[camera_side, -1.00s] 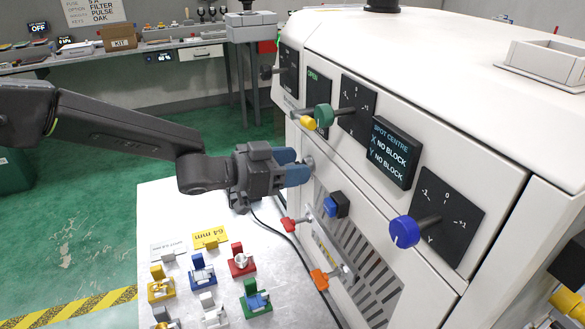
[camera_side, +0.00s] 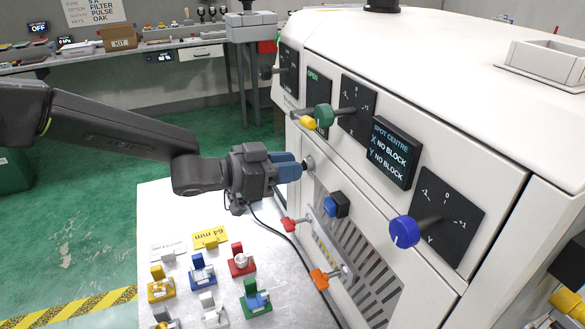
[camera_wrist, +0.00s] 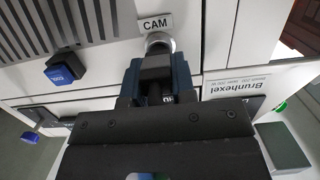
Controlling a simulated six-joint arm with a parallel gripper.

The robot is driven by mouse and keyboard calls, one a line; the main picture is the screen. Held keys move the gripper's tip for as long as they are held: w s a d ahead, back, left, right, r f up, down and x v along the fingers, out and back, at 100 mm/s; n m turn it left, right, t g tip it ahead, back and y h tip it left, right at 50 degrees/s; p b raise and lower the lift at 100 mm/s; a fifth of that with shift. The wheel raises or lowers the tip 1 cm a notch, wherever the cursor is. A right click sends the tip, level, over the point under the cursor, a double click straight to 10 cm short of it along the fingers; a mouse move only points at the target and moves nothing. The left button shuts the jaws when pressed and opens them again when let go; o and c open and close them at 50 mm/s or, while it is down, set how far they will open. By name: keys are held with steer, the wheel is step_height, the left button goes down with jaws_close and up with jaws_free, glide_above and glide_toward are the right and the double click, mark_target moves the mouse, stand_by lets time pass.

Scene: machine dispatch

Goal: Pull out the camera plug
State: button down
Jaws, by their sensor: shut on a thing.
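My gripper (camera_side: 297,168) has blue-grey fingers and is shut on the camera plug, at the front face of the white machine. The fingers hide most of the plug; a dark part of it (camera_wrist: 155,92) shows between them in the wrist view. The round silver socket (camera_side: 308,163) is just beyond the fingertips. In the wrist view the socket (camera_wrist: 158,42) sits under the CAM label (camera_wrist: 156,22). I cannot tell whether the plug's tip is still inside it. A black cable (camera_side: 285,232) hangs below my gripper and runs over the table.
Green (camera_side: 323,116) and blue (camera_side: 404,232) knobs stick out of the machine. Several coloured fixtures stand on the white table (camera_side: 155,215). Free room lies left.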

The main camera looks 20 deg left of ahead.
steer(key=shift+f+v, duration=0.2)
steer(key=shift+v, duration=0.6)
steer(key=shift+f+v, duration=0.15)
steer(key=shift+v, duration=0.7)
steer(key=shift+f+v, duration=0.2)
steer(key=shift+v, duration=0.6)
step_height(320, 180, up, 9)
